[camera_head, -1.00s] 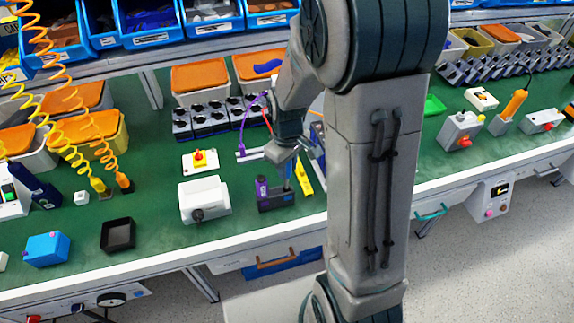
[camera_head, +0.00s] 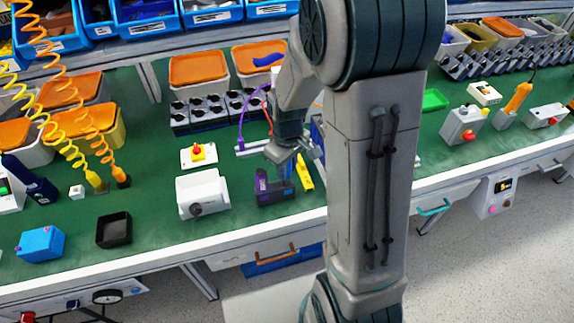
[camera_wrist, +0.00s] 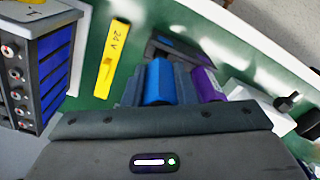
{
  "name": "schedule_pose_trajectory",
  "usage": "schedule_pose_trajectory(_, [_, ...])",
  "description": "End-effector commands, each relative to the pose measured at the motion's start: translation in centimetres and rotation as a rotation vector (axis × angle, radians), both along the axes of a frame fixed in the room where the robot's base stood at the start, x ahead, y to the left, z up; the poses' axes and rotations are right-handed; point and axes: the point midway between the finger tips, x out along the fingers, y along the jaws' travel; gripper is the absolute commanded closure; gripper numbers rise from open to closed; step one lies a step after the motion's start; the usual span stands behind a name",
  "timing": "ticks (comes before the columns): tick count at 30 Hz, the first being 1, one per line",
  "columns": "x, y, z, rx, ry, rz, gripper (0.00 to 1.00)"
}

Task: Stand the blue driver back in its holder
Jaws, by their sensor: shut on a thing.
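The blue driver (camera_head: 287,171) is upright below my gripper (camera_head: 288,156) in the head view. In the wrist view the driver's blue handle (camera_wrist: 158,82) shows between the grey fingers of my gripper (camera_wrist: 158,92), which is shut on it. The dark holder (camera_head: 275,199) stands on the green bench top with a purple driver (camera_head: 261,184) upright in its left side. The blue driver is at the holder's right side. Its lower end is hard to make out, so I cannot tell how deep it sits. The purple driver (camera_wrist: 206,84) is close beside my right finger in the wrist view.
A yellow bar (camera_head: 305,172) lies close right of the holder, marked 24V in the wrist view (camera_wrist: 112,55). A white box with a dark knob (camera_head: 203,194) stands to the left. The bench's front edge is near. A black tray (camera_head: 114,230) is further left.

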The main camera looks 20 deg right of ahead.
Motion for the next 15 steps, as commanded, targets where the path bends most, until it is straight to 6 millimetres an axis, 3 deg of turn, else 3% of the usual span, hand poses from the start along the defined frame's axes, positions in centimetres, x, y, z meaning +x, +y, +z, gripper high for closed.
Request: schedule_pose_trajectory(15, [0.0,0.0,-1.7,0.0,0.0,0.0,1.0])
